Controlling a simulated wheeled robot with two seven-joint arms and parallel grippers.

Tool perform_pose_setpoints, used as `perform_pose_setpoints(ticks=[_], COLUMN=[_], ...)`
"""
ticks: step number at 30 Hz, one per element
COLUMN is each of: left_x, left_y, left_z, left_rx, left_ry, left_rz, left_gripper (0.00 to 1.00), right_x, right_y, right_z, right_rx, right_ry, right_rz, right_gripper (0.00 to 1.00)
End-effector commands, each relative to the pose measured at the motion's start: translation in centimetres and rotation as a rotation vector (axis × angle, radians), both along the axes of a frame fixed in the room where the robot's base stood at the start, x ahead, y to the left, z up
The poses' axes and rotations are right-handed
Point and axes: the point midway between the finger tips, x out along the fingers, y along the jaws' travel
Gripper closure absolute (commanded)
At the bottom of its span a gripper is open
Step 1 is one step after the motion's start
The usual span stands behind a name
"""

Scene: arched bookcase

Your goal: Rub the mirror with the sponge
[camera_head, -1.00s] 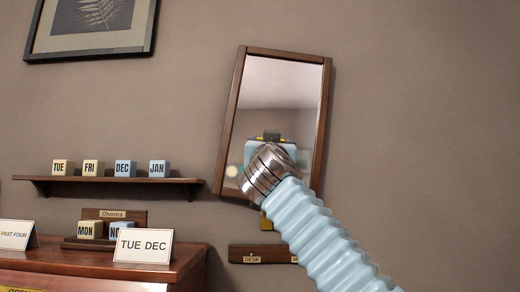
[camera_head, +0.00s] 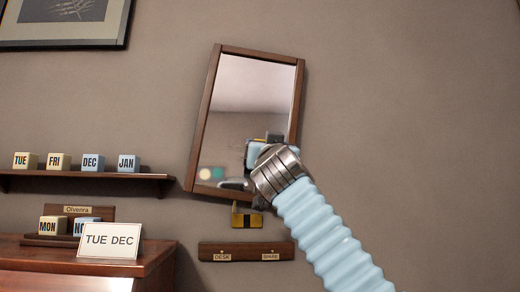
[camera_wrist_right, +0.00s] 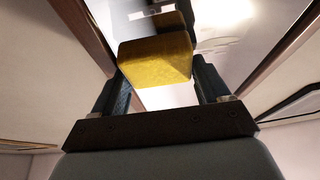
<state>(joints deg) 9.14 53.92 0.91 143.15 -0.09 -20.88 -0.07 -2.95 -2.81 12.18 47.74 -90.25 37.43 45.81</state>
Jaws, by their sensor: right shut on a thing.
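The mirror (camera_head: 250,95) hangs tilted on the wall in a brown wooden frame. My right arm reaches its lower right part in the head view; the wrist covers the lower right corner there, and the fingers are hidden. In the right wrist view, my right gripper (camera_wrist_right: 162,75) is shut on the yellow sponge (camera_wrist_right: 157,60), which sits between its two dark fingers. The mirror's glass (camera_wrist_right: 215,30) lies just beyond the sponge, with a dark reflection next to it. I cannot tell whether sponge and glass touch. My left gripper is not in view.
A yellow and black item (camera_head: 246,218) is below the mirror, above a wooden label rail (camera_head: 246,252). A shelf (camera_head: 85,178) with several letter blocks is at left, above a cabinet (camera_head: 155,258) with a TUE DEC card (camera_head: 110,241). The wall at right is bare.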

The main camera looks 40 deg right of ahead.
Motion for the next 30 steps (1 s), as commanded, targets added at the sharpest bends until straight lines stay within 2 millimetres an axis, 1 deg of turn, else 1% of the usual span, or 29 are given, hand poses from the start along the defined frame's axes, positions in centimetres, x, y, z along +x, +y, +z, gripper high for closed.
perform_pose_setpoints(ticks=[1,5,8,18,23,30], left_x=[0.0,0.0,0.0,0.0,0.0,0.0], left_y=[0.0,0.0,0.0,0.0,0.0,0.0], left_z=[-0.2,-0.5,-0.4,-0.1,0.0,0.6], left_rx=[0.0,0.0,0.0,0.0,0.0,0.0], left_ry=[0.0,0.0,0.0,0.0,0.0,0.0], left_rz=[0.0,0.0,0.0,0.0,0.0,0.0], left_gripper=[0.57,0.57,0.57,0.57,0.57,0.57], right_x=[-0.7,-1.1,-1.0,1.0,1.4,3.1], right_y=[-0.9,-1.0,-0.8,1.8,2.3,4.0], right_z=[-0.2,-0.3,-0.1,0.4,0.5,0.9], right_rx=[0.01,0.012,0.012,0.01,0.008,0.007], right_ry=[0.0,-0.001,-0.002,-0.001,-0.001,0.001], right_rz=[-0.023,-0.027,-0.029,-0.022,-0.019,-0.015], right_gripper=[0.49,0.49,0.5,0.49,0.49,0.49])
